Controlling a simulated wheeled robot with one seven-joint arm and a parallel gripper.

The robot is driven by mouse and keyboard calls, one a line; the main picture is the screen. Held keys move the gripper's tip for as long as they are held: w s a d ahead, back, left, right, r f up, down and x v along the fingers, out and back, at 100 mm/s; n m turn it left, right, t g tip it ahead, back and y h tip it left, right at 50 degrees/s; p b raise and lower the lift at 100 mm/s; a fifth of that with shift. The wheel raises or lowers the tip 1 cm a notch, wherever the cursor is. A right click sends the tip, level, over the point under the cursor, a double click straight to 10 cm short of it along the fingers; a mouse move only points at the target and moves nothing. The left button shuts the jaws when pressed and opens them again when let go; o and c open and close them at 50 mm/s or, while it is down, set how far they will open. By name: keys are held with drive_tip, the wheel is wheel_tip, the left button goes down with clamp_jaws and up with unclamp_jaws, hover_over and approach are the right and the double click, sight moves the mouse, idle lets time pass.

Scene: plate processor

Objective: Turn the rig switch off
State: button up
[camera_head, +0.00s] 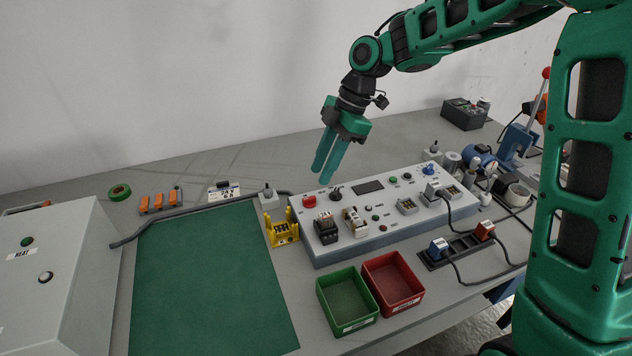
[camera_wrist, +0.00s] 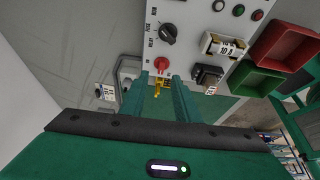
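The rig is a pale grey panel box (camera_head: 330,249) in the middle of the table. A red rotary knob (camera_head: 309,201), likely the rig switch, sits at its back left corner. The red knob also shows in the wrist view (camera_wrist: 162,64), just beyond the fingertips; its setting is too small to read. A black rotary knob (camera_head: 336,193) is beside it, to the right. My gripper (camera_head: 324,173) hangs above the back of the panel, pointing down, apart from the knobs. In the wrist view its two fingers (camera_wrist: 158,80) stand apart with nothing between them.
On the panel stand a black relay (camera_head: 326,229) and a pale fuse module (camera_head: 355,222). A yellow holder (camera_head: 282,230) is at its left. A green bin (camera_head: 346,300) and a red bin (camera_head: 392,283) lie in front. The green mat (camera_head: 205,285) is bare.

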drive_tip(key=v, duration=0.4)
drive_tip(key=shift+d+r, duration=0.1)
drive_tip(key=shift+w, duration=0.1)
drive_tip(key=s+d+m+t+h, duration=0.1)
drive_tip(key=s+d+m, duration=0.5)
drive_tip(key=d, duration=0.4)
drive_tip(key=s+d+m+t+h, duration=0.1)
drive_tip(key=s+d+m, duration=0.4)
drive_tip(key=d+m, duration=0.4)
drive_tip(key=s+d+f+m+h, duration=0.1)
drive_tip(key=s+d+m, duration=0.5)
drive_tip(key=s, duration=0.4)
drive_tip(key=s+d+f+m+h, duration=0.1)
drive_tip(key=s+d+f+m, duration=0.1)
drive_tip(key=s+d+m, duration=0.4)
drive_tip(key=s+d, duration=0.1)
drive_tip(key=s, duration=0.3)
drive_tip(key=shift+f+m+g, duration=0.15)
drive_tip(key=shift+m+g, duration=0.25)
